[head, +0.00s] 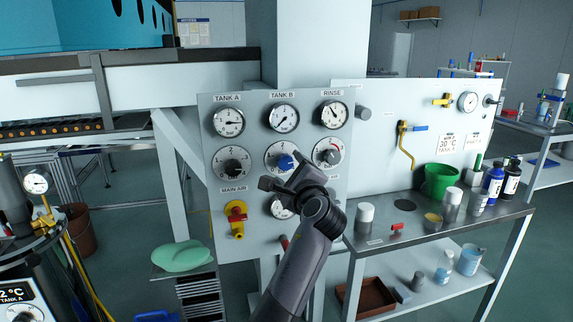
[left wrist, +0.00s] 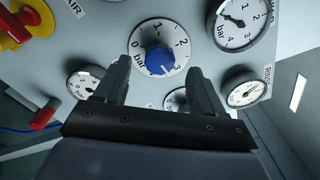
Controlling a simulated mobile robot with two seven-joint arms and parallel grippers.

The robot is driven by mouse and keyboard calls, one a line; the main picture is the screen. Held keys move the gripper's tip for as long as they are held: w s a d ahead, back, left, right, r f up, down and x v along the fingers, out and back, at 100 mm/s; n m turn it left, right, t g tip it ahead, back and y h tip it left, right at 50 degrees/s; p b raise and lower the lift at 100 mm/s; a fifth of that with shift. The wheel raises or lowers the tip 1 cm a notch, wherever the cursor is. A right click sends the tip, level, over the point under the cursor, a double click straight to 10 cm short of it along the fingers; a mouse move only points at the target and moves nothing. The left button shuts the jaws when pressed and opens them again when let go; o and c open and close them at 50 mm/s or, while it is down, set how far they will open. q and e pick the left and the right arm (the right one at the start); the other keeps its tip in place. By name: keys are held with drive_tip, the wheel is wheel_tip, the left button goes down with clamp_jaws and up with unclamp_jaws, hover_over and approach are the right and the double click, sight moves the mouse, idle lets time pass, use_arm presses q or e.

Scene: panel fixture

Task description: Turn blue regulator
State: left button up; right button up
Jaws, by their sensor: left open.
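The blue regulator knob (head: 285,161) sits on a white numbered dial in the middle row of the grey panel, under the TANK B gauge. My left gripper (head: 283,174) is in front of the panel, just below the knob in the head view, and covers the dial's lower part. In the left wrist view the gripper (left wrist: 159,72) is open, its two fingers apart. The blue knob (left wrist: 159,60) shows between and beyond the fingertips, with no visible contact. The gap in depth is hard to judge. My right gripper is not in view.
A red and yellow MAIN AIR valve (head: 236,212) sits lower left. A bench (head: 400,228) with bottles and a green bucket (head: 440,180) stands to the right.

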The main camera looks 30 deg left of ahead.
sight(286, 164)
use_arm(q)
drive_tip(key=shift+x, duration=2)
drive_tip(key=shift+c, duration=0.3)
drive_tip(key=shift+d, duration=0.1)
drive_tip(key=c, duration=1)
